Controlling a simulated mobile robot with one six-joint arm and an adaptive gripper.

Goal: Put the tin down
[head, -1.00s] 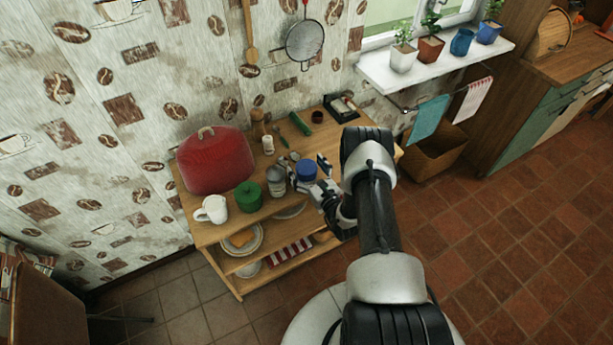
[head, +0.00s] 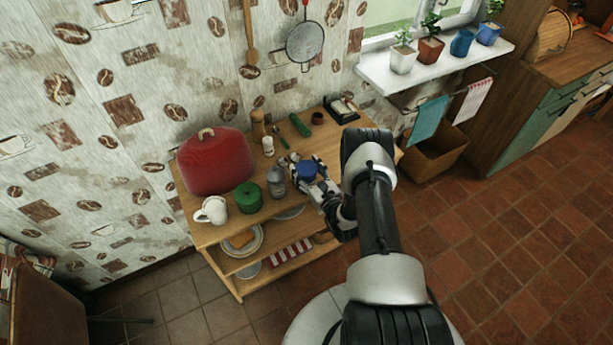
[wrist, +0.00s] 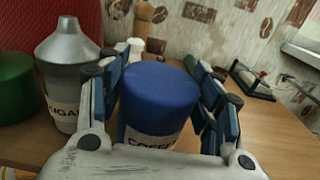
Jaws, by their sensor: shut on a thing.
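The tin is a blue-lidded container (wrist: 158,92) with a pale label that reads like "COFFEE". It also shows in the head view (head: 306,171) near the front right of the wooden table. My gripper (wrist: 160,85) is shut on it, with one finger on each side. The gripper also shows in the head view (head: 309,178). The tin looks upright and at or very near the tabletop (wrist: 270,130); its base is hidden by my gripper, so I cannot tell if it touches.
A grey cone-topped sugar tin (wrist: 68,75) stands close left of my gripper. Beyond it are a green pot (head: 248,196), a white mug (head: 212,209) and a large red cover (head: 215,162). A dark tray (head: 341,110) sits at the back right. The tabletop right of the tin is mostly clear.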

